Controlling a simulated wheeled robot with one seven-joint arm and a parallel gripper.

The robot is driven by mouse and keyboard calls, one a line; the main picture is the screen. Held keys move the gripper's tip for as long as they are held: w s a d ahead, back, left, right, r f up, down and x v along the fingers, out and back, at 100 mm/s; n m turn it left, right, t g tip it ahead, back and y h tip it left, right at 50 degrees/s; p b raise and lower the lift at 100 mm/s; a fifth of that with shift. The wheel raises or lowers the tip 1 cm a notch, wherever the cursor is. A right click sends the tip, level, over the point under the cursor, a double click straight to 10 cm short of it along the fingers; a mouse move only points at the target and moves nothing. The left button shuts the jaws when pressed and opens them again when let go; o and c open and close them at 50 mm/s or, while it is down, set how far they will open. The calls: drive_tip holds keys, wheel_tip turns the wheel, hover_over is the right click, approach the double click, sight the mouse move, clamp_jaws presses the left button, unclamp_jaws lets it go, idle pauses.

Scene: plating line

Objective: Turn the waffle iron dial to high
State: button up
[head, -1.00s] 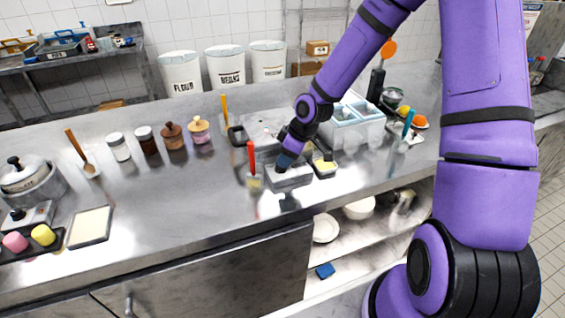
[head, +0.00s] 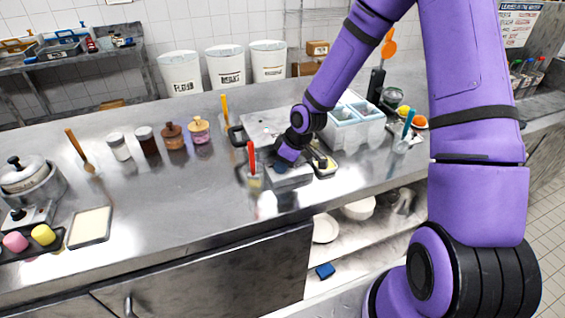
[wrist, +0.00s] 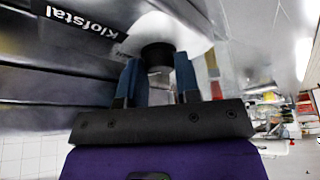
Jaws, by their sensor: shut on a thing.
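The waffle iron (head: 291,181) is a grey metal appliance near the front edge of the counter in the head view. In the wrist view its dark front panel (wrist: 50,55) carries the label "Klofstal". A black round dial (wrist: 157,55) sticks out from it. My gripper (wrist: 158,76) has its two blue fingers on either side of the dial, shut on it. In the head view my gripper (head: 284,164) is down at the waffle iron and hides the dial. I cannot read the dial's setting or any marks.
A container with a red-handled tool (head: 252,160) stands just left of the waffle iron. A small dish with yellow contents (head: 325,167) is close on its right. A clear-lidded bin (head: 352,125) stands behind.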

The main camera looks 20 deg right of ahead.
drive_tip(key=shift+m, duration=0.3)
drive_tip(key=m+h, duration=0.1)
drive_tip(key=m, duration=0.2)
drive_tip(key=shift+s+a+t, duration=0.1)
drive_tip(key=shift+a+t, duration=0.05)
drive_tip(key=shift+t, duration=0.25)
drive_tip(key=shift+m+t+h, duration=0.3)
drive_tip(key=shift+m+h, duration=0.3)
drive_tip(key=shift+m, duration=1.3)
drive_tip(key=o, duration=0.6)
drive_tip(key=shift+o, duration=0.2)
drive_tip(key=shift+r, duration=0.15)
drive_tip(key=v, duration=1)
drive_tip(key=shift+s+r, duration=0.2)
drive_tip(key=shift+s, duration=0.05)
